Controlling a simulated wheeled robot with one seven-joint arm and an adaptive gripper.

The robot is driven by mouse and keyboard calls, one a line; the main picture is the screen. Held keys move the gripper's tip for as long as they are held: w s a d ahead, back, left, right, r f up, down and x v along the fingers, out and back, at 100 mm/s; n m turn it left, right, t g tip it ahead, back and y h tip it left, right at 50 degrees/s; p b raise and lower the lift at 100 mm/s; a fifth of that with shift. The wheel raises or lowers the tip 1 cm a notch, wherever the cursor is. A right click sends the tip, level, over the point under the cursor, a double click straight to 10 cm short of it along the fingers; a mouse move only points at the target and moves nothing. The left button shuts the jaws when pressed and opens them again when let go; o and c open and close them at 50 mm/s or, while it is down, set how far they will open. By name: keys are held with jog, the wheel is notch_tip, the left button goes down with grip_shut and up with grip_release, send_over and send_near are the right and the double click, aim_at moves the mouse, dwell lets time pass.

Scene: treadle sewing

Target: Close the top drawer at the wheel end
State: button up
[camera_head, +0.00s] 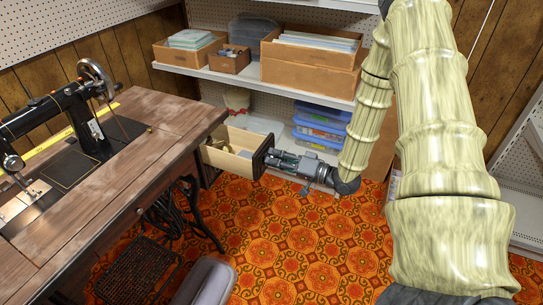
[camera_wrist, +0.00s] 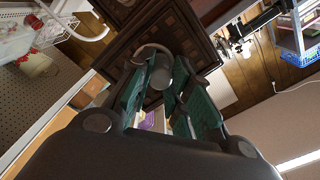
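The top drawer (camera_head: 228,151) at the wheel end of the wooden sewing table (camera_head: 150,135) is pulled out, its pale inside showing with small items in it. Its dark front (camera_head: 263,157) faces right. My gripper (camera_head: 281,161) is at this front, reaching in from the right. In the wrist view, the dark carved front (camera_wrist: 183,25) fills the top middle. A rounded grey knob (camera_wrist: 152,53) shows at my fingertips. The teal-padded fingers are partly apart, with a gap between them. Whether they press on the knob I cannot tell.
The black sewing machine (camera_head: 60,115) with its handwheel (camera_head: 97,78) stands on the table. Shelves behind hold cardboard boxes (camera_head: 310,76) and blue bins (camera_head: 320,125). A grey stool or seat (camera_head: 205,281) stands at the front. The patterned floor (camera_head: 300,235) right of the table is clear.

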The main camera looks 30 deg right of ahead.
jog(key=shift+o, duration=0.4)
jog(key=shift+p+v, duration=0.7)
jog(key=shift+v, duration=0.9)
jog(key=shift+s+d, duration=0.2)
jog(key=shift+p, duration=0.35)
